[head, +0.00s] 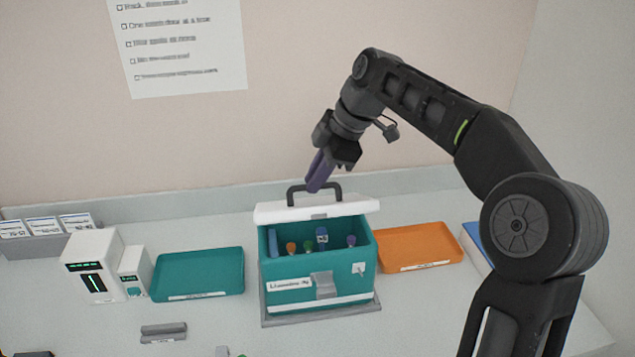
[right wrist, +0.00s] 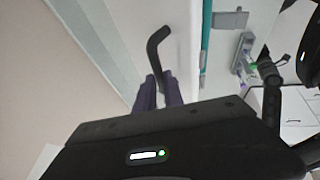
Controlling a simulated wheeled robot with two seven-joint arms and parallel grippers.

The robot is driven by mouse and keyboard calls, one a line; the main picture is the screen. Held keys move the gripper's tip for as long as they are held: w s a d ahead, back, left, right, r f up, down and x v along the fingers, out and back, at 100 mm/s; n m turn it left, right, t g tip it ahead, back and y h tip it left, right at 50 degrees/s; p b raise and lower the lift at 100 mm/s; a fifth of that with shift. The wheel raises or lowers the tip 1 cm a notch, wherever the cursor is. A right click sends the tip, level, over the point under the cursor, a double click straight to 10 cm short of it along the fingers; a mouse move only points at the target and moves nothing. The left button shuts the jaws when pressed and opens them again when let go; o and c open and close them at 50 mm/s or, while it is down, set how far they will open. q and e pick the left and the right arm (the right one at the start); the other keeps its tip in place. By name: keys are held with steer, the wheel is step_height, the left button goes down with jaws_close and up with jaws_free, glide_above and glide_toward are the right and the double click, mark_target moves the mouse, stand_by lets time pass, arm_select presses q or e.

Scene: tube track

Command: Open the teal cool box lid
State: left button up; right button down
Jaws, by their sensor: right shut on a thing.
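The teal cool box (head: 290,296) stands on the table in the middle of the head view. Its white lid (head: 345,209) is raised and tilted back, so the inside shows, with several capped tubes (head: 308,245) in it. A dark handle (head: 337,188) sits on top of the lid. My right gripper (head: 315,186) is shut on this handle. In the right wrist view the purple fingers (right wrist: 160,92) close around the dark handle (right wrist: 153,45), beside the white lid (right wrist: 178,40). My left gripper is not in view.
A teal tray (head: 198,274) lies left of the box and an orange tray (head: 418,247) lies right of it. A white device (head: 93,266) stands farther left. A small grey rack (head: 163,332) lies in front. The wall rises close behind the box.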

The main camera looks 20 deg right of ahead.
steer(key=shift+w+d, duration=0.1)
steer(key=shift+w, duration=0.2)
steer(key=c, duration=1.5)
jaws_free()
steer(key=shift+w, duration=0.1)
steer(key=shift+o, duration=0.2)
steer(key=shift+r, duration=0.1)
